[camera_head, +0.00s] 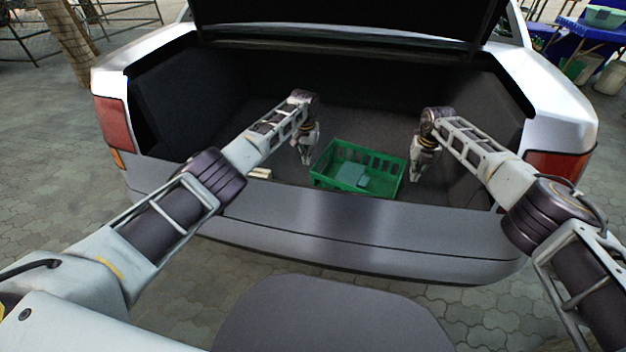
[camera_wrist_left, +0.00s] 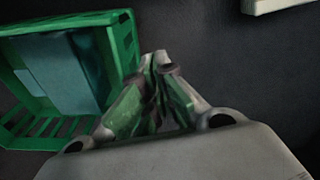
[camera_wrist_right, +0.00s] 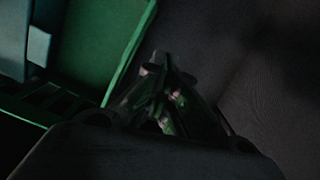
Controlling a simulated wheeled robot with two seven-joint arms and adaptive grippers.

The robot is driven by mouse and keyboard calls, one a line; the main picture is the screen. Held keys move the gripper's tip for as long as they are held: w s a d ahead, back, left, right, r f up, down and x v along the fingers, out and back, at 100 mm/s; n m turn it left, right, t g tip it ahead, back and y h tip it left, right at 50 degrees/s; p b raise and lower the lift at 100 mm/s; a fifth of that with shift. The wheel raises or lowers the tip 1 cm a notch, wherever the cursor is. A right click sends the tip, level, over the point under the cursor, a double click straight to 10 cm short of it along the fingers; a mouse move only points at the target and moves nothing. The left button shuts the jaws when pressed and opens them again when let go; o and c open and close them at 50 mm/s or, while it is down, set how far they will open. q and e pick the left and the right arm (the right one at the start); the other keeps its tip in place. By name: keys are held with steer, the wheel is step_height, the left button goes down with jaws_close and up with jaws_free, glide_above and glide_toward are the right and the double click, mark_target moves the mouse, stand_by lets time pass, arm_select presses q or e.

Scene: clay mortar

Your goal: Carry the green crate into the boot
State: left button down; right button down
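The green crate (camera_head: 333,183) sits upright on the boot floor (camera_head: 290,178), just behind the boot's rear sill. A blue-grey block (camera_head: 351,174) lies inside it. My left gripper (camera_head: 306,160) points down just left of the crate. In the left wrist view its fingertips (camera_wrist_left: 156,60) are together, with nothing between them, beside the crate's rim (camera_wrist_left: 126,45). My right gripper (camera_head: 415,177) points down just right of the crate. In the right wrist view its fingertips (camera_wrist_right: 160,62) also look together, close to the crate wall (camera_wrist_right: 95,45) but not around it.
A small pale block (camera_head: 260,173) lies on the boot floor near the sill, left of the crate. The sill (camera_head: 350,222) runs along the front. The raised boot lid (camera_head: 340,20) hangs above. Boot floor behind the crate is clear.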

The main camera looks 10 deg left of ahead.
arm_select(q)
steer(key=shift+a, duration=0.4)
arm_select(e)
steer(key=shift+d, duration=0.4)
arm_select(q)
steer(key=c, duration=1.8)
jaws_free()
arm_select(e)
steer(key=c, duration=1.8)
jaws_free()
arm_select(q)
steer(key=shift+o, duration=0.2)
arm_select(e)
steer(key=shift+o, duration=0.2)
arm_select(q)
step_height(320, 180, up, 12)
steer(key=shift+s, duration=0.45)
steer(key=shift+f, duration=0.1)
arm_select(e)
steer(key=shift+r, duration=0.15)
step_height(320, 180, up, 12)
steer(key=shift+s+f, duration=0.2)
steer(key=shift+s, duration=0.25)
steer(key=shift+w, duration=0.1)
